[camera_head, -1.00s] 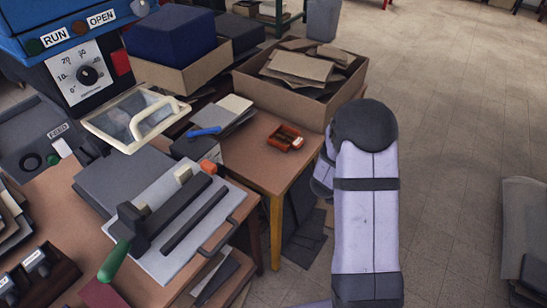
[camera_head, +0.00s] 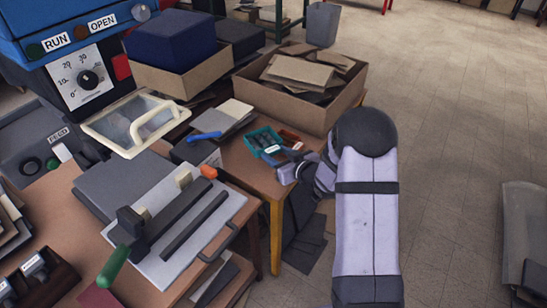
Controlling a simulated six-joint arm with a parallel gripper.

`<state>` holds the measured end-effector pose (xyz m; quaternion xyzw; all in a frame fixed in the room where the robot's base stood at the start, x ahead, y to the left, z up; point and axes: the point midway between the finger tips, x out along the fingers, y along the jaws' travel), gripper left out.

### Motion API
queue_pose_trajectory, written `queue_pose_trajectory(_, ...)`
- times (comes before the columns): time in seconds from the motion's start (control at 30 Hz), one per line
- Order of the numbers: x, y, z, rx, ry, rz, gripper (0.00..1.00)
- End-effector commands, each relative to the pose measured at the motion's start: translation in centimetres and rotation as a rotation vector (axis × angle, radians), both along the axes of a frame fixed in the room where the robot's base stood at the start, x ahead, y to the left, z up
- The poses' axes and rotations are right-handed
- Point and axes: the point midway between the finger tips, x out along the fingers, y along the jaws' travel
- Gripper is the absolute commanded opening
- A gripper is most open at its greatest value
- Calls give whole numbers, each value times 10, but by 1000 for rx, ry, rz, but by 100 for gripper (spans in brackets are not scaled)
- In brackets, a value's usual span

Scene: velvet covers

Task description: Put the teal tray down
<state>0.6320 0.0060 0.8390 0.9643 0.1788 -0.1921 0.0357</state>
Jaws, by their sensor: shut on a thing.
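The teal tray (camera_head: 264,141) is a small open box with dark items inside. It is over the small wooden table, left of and close to the red tray (camera_head: 289,137). My gripper (camera_head: 276,154) is at the tray's near right edge and is shut on it. I cannot tell whether the tray's underside touches the table top. My arm comes in from the right and hides part of the table's right edge.
A cardboard box of brown scraps (camera_head: 302,90) stands behind the trays. A stack of covers with a blue-handled tool (camera_head: 204,135) lies to the left. A cutting board with a green-handled lever (camera_head: 170,230) is at the near left. Bare table (camera_head: 240,170) shows in front of the tray.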

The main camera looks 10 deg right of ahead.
Motion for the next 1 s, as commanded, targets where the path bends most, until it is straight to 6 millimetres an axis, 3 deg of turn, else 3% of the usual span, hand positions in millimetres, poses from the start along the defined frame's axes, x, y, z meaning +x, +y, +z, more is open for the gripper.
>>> queue_pose_trajectory(0.1,-7,9,-7,2,1,44,17)
queue_pose_trajectory(0.37,-7,7,-12,0,-1,26,17)
queue_pose_trajectory(0.7,-7,7,-56,0,0,25,17)
queue_pose_trajectory(1.0,-6,7,-67,-1,-2,25,17)
